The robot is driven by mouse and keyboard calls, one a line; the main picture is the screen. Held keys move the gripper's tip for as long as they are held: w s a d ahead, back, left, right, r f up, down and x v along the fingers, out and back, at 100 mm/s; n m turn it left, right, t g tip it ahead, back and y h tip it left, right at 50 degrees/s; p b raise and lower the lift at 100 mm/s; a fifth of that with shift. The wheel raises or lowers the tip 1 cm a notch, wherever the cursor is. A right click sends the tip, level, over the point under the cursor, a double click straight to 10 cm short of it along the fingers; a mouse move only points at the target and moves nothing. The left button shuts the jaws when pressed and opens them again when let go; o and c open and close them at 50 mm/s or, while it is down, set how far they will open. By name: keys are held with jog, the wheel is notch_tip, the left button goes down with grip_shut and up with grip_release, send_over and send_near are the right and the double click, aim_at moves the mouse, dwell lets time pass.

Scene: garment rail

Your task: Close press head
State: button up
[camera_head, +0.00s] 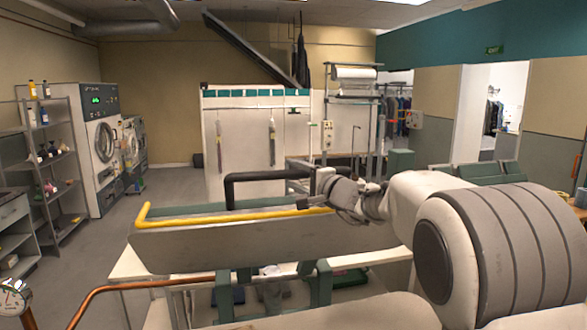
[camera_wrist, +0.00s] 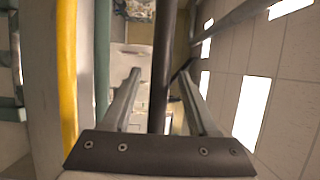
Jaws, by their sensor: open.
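The press head (camera_head: 250,242) is a long, pale grey panel across the middle of the head view. A yellow bar (camera_head: 240,216) runs along its top edge and bends at the left end; it also shows at the left of the wrist view (camera_wrist: 66,70). A dark bent bar (camera_head: 262,176) stands behind it. My gripper (camera_head: 308,201) is near the right end of the yellow bar. In the wrist view my gripper (camera_wrist: 165,75) is open, and a dark bar (camera_wrist: 162,60) appears between its fingers. I cannot tell whether they touch it.
A white table (camera_head: 135,266) with green-grey supports stands below the press head. A shelf rack (camera_head: 55,165) and washing machines (camera_head: 98,150) stand at the left. A white cabinet (camera_head: 240,150) stands behind. Floor at the left is free. A copper-coloured pipe (camera_head: 95,300) crosses the lower left.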

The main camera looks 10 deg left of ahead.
jog(key=shift+w+a, duration=0.35)
jog(key=shift+a, duration=0.05)
grip_shut()
dwell(1.3)
